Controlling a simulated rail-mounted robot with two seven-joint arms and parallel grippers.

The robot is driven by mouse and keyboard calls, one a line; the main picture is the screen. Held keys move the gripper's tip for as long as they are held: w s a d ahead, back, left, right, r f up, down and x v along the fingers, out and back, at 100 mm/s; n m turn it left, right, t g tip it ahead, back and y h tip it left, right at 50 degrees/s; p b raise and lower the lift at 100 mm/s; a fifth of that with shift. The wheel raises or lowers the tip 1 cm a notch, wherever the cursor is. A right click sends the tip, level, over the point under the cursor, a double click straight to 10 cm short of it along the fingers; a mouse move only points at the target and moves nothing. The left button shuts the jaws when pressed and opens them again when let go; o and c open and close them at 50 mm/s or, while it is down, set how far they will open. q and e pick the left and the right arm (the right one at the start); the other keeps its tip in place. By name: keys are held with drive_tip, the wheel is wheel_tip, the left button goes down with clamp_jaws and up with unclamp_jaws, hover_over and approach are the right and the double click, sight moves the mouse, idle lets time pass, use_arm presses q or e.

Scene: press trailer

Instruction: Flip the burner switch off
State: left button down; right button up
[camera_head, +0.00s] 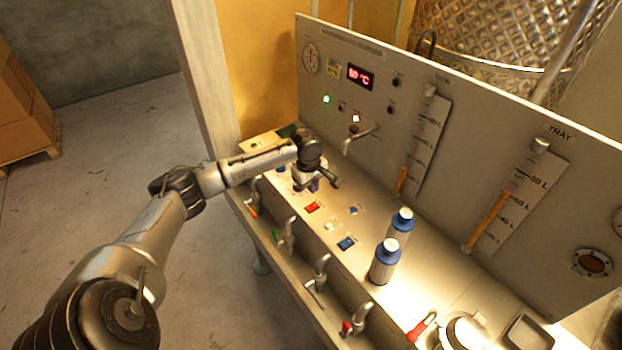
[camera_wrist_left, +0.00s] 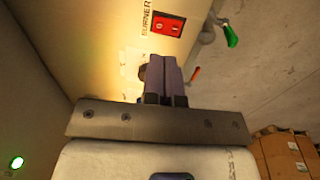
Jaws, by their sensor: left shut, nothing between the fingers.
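The burner switch (camera_head: 312,207) is a small red rocker on the sloping counter of the press panel in the head view. In the left wrist view the red switch (camera_wrist_left: 165,24) sits beside the printed word BURNER. I cannot tell which way the rocker is tipped. My left gripper (camera_head: 313,186) is over the counter, just behind the switch, fingers pointing down. In the left wrist view its dark fingers (camera_wrist_left: 166,70) are together and empty, apart from the switch in the picture. My right gripper does not show.
Two blue-capped bottles (camera_head: 385,261) stand on the counter to the right. A blue switch (camera_head: 346,243) and small knobs lie nearby. A tap (camera_head: 358,140) juts from the upright panel (camera_head: 450,150). Valve handles line the counter's front. A green lamp (camera_head: 326,99) glows.

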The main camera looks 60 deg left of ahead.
sight(315, 205)
use_arm(q)
drive_tip(key=f, duration=0.6)
drive_tip(key=shift+w+f+b, duration=0.25)
drive_tip(key=shift+w+b, duration=0.1)
drive_tip(key=shift+w, duration=0.05)
drive_tip(key=shift+w+f, duration=0.1)
drive_tip(key=shift+f, duration=0.55)
